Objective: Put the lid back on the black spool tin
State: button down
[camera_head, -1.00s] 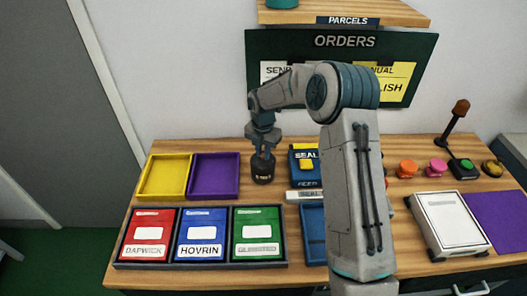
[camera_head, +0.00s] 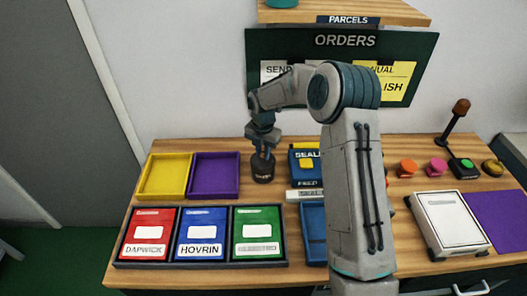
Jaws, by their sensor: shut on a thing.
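The black spool tin (camera_head: 263,173) stands upright on the wooden table, just right of the purple tray. My gripper (camera_head: 262,155) points down right over the tin's top. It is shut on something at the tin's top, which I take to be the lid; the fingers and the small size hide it. I cannot tell whether the lid is seated on the tin or just above it.
The purple tray (camera_head: 238,178) and yellow tray (camera_head: 142,180) lie left of the tin. The blue sealer (camera_head: 295,165) stands close on its right. A dark rack (camera_head: 118,264) with red, blue and green packs is in front. My arm hides the table's middle.

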jog(key=c, duration=0.8)
grip_release()
jog(key=shift+o, duration=0.2)
jog(key=shift+r+p, duration=2.35)
jog(key=shift+r, duration=1.15)
grip_shut()
jog(key=shift+f, duration=0.15)
